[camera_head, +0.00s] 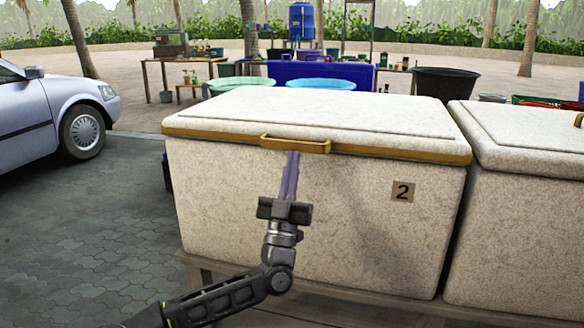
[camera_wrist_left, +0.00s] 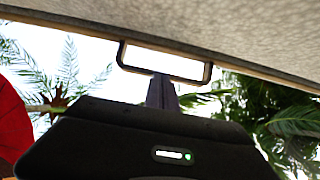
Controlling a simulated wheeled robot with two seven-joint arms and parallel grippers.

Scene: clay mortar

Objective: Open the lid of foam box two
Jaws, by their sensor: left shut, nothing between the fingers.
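Foam box two (camera_head: 320,215) is a large speckled white box with a "2" label (camera_head: 402,191) on its front. Its lid (camera_head: 310,115) lies closed on top, with a tan band along its edge and a tan handle (camera_head: 295,144) at the front. My left gripper (camera_head: 292,155) is shut and empty, its fingertips pointing up at the underside of the handle. In the left wrist view the fingers (camera_wrist_left: 162,92) reach up to the lower bar of the handle (camera_wrist_left: 165,75), below the lid's edge (camera_wrist_left: 250,62). I cannot tell whether they touch it. My right gripper is not in view.
Another foam box (camera_head: 525,215) stands close on the right. A wooden support (camera_head: 330,305) runs under the boxes. A silver car (camera_head: 50,115) is parked at the left, with open paving (camera_head: 90,230) in front. Tables and tubs stand behind.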

